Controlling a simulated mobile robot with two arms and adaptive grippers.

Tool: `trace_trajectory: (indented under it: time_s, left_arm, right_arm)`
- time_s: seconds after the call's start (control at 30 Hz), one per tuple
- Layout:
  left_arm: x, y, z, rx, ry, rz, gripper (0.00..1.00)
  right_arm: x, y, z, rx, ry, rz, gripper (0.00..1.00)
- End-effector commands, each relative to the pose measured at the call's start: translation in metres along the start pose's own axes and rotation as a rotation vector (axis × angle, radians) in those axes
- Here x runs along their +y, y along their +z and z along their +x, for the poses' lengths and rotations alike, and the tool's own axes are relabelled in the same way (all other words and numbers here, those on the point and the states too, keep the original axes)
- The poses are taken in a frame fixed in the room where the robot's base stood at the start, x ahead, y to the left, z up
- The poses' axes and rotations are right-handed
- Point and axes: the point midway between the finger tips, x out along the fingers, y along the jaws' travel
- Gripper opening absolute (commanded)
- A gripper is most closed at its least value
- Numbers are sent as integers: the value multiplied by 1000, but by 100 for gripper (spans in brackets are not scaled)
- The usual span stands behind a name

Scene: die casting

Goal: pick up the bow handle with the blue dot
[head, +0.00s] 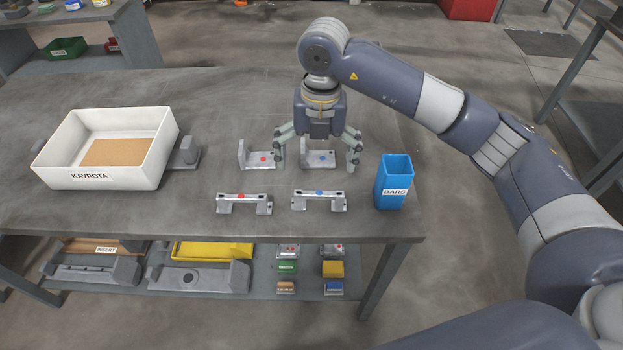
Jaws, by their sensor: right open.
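The bow handle with the blue dot (319,196) is a grey metal bridge shape with two feet. It stands near the front edge of the grey table (130,215). A similar bow handle with a red dot (243,200) stands to its left. My right gripper (315,166) points down with its fingers spread wide and empty. It is behind the blue-dot bow handle, around or above a grey bracket with a blue dot (319,157); its exact height is unclear. My left gripper is not in view.
A bracket with a red dot (257,159) is beside my left finger. A blue bin labelled BARS (393,184) stands at the right edge. A white KAVROTA box (150,163) and a grey block (186,153) are at the left. A lower shelf (262,288) holds several parts.

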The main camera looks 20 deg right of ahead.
Motion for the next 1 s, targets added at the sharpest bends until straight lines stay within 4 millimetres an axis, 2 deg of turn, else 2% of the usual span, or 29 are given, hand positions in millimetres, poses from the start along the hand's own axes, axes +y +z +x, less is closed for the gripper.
trace_trajectory:
  time_s: [0.1, 0.17, 0.27, 0.4, 0.53, 0.67, 0.87, 1.0]
  left_arm:
    - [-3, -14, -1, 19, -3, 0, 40]
    - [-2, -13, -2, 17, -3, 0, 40]
    - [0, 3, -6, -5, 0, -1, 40]
    - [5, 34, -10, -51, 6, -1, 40]
    - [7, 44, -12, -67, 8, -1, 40]
    - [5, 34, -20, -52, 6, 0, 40]
    - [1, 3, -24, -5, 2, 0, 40]
    - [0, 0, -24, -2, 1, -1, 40]
  right_arm:
    - [-10, 5, 4, -13, -40, 21, 100]
    - [-11, 5, 12, -12, -43, 23, 100]
    - [-11, 4, 29, -11, -42, 21, 100]
    - [-11, 5, 47, -12, -38, 20, 100]
    - [-11, 5, 55, -12, -38, 19, 100]
    - [-11, 4, 70, -9, -39, 18, 100]
    - [-11, 5, 99, -10, -36, 18, 100]
    - [-11, 6, 105, -13, -36, 17, 100]
